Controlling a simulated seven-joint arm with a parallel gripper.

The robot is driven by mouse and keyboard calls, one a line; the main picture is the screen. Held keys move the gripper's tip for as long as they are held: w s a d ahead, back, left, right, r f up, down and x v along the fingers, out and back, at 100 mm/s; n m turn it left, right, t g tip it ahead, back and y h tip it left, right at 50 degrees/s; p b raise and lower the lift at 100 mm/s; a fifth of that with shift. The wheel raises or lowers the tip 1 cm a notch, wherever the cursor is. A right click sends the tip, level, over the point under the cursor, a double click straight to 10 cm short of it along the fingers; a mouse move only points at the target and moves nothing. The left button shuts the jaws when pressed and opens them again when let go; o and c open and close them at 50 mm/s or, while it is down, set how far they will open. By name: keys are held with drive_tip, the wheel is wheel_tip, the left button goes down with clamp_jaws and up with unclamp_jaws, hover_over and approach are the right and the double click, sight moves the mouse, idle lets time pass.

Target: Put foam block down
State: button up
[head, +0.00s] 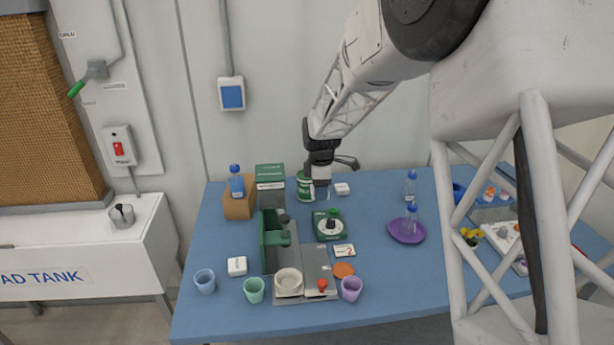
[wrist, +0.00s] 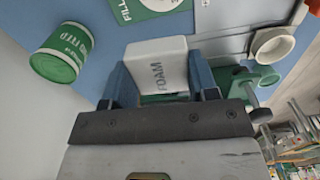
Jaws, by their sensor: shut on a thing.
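My gripper (head: 321,184) hangs over the back middle of the blue table in the head view, beside the green tin. In the wrist view its two blue fingers are shut on a white foam block (wrist: 158,66) with FOAM printed on its face. The fingers press on the block's two sides. In the head view the held block is too small and too covered to make out clearly. I cannot tell how far it is above the table.
In front are a green tray (head: 329,225) and a green-and-grey machine (head: 276,242). A purple dish (head: 407,231) holds a bottle. Blue table (head: 373,192) is bare between them.

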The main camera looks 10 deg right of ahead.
drive_tip(key=shift+w+a+r+n, duration=0.15)
drive_tip(key=shift+w+a+r, duration=0.1)
drive_tip(key=shift+w, duration=0.5)
drive_tip(key=shift+w+a+r+n, duration=0.1)
drive_tip(key=shift+w+r+n, duration=0.1)
drive_tip(key=shift+w, duration=0.55)
drive_tip(key=w, duration=0.5)
drive_tip(key=w+f, duration=0.1)
drive_tip(key=w, duration=0.4)
drive_tip(key=w+a, duration=0.1)
drive_tip(key=w, duration=0.5)
drive_tip(key=shift+f, duration=0.25)
drive_tip(key=shift+f, duration=1.75)
drive_tip(key=shift+f, duration=0.15)
drive_tip(key=o, duration=0.9)
wheel_tip(320, 180, up, 12)
drive_tip(key=shift+r, duration=0.15)
